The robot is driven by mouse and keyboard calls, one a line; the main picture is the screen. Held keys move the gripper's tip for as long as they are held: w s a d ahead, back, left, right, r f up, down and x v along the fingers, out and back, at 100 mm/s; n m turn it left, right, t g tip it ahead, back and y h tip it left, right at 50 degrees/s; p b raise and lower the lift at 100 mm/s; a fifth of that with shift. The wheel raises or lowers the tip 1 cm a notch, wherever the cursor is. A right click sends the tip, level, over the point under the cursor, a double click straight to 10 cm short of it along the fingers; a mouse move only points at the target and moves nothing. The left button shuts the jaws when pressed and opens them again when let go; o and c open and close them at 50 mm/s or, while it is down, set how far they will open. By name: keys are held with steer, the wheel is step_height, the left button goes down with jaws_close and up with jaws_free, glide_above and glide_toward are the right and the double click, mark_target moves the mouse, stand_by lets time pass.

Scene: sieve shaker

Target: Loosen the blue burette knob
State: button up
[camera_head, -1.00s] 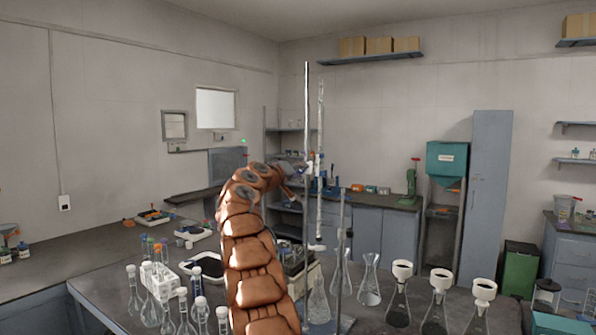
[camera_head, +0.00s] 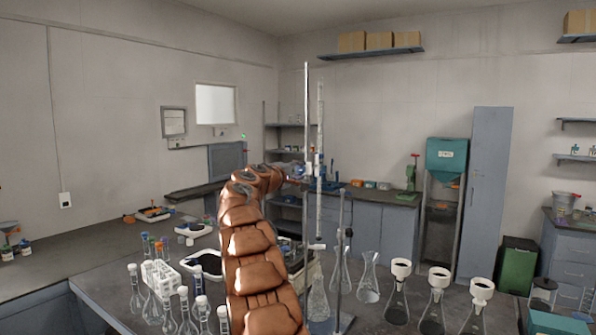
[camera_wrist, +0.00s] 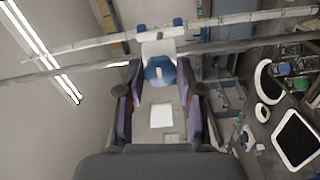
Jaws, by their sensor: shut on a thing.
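The blue burette knob (camera_wrist: 160,71) sits in the wrist view on a pale clamp (camera_wrist: 158,46). My gripper (camera_wrist: 159,76) is shut on the knob, with one finger on each side of it. The clamp joins the thin metal stand rod (camera_head: 306,105) and the glass burette (camera_head: 320,115), which both stand upright in the head view. My gripper (camera_head: 304,171) is small there, at clamp height, and its fingers are hard to make out. The burette's white stopcock (camera_head: 317,246) is lower down.
Several flasks, some with white funnels (camera_head: 439,274), stand at the bench's right. A white tube rack (camera_head: 160,275) and capped flasks crowd the left of my arm. A second, shorter rod (camera_head: 340,250) rises beside the burette.

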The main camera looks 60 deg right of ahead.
stand_by(0.4)
steer(key=o, duration=1.1)
steer(key=shift+o, duration=0.2)
steer(key=shift+a, duration=0.8)
steer(key=a, duration=1)
steer(key=shift+s+a, duration=0.2)
steer(key=shift+s, duration=0.05)
steer(key=s+a+f+y, duration=0.4)
steer(key=s+a+f, duration=0.2)
steer(key=a+f, duration=0.4)
steer(key=s+a+f+y, duration=0.4)
steer(key=s+a+f, duration=0.25)
steer(key=a, duration=0.65)
steer(key=s+a+f+y, duration=0.4)
steer(key=s+a+f, duration=0.2)
steer(key=a+f, duration=0.4)
steer(key=s+a+f+g+y, duration=0.1)
steer(key=s+a+f+y, duration=0.2)
steer(key=s+a, duration=0.4)
steer(key=s+a+f+n+g+y, duration=0.1)
steer(key=s+a+f+y, duration=0.2)
steer(key=a, duration=1.1)
steer(key=s+f, duration=0.2)
steer(key=s, duration=0.3)
steer(key=shift+s+f, duration=0.15)
steer(key=shift+f, duration=0.1)
